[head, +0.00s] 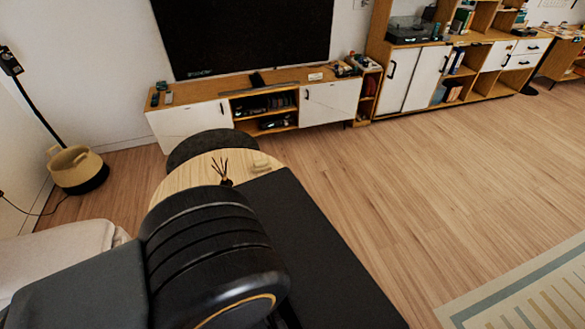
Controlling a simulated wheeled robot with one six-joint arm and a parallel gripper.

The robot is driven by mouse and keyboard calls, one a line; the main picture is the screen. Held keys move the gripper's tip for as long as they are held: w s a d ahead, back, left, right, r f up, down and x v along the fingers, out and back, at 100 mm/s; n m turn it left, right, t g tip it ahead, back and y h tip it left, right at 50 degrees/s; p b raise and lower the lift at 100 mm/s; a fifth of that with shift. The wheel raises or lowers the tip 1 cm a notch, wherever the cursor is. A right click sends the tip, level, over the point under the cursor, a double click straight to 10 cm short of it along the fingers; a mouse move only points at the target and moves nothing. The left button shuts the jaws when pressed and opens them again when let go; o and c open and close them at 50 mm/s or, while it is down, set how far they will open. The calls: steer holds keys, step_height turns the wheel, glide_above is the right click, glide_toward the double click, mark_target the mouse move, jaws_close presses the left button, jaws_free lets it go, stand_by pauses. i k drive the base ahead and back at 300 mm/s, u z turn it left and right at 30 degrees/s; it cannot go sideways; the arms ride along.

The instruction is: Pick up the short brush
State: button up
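I cannot make out a short brush for sure in the head view. A round light-wood table (181,180) stands just beyond my arm. On it is a small dark holder with thin dark sticks (224,181); it is too small to tell what the sticks are. A small pale object (262,163) lies to the right of it on the same table. My black arm fills the lower left and hides the near part of the table. My gripper is not in view.
A dark round top (200,146) sits behind the wooden table, and a black rectangular surface (325,265) lies to its right. A white-and-wood media cabinet (330,103) lines the wall. A pale sofa (60,253) is at left. The wooden floor (440,185) at right is clear.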

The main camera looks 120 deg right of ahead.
mark_target(261, 166)
steer(key=z, duration=3.85)
steer(key=i, duration=0.5)
steer(key=k, duration=0.5)
steer(key=u, duration=3.95)
steer(key=k, duration=1.05)
steer(key=z, duration=1.25)
steer(key=i, duration=0.15)
steer(key=u, duration=0.35)
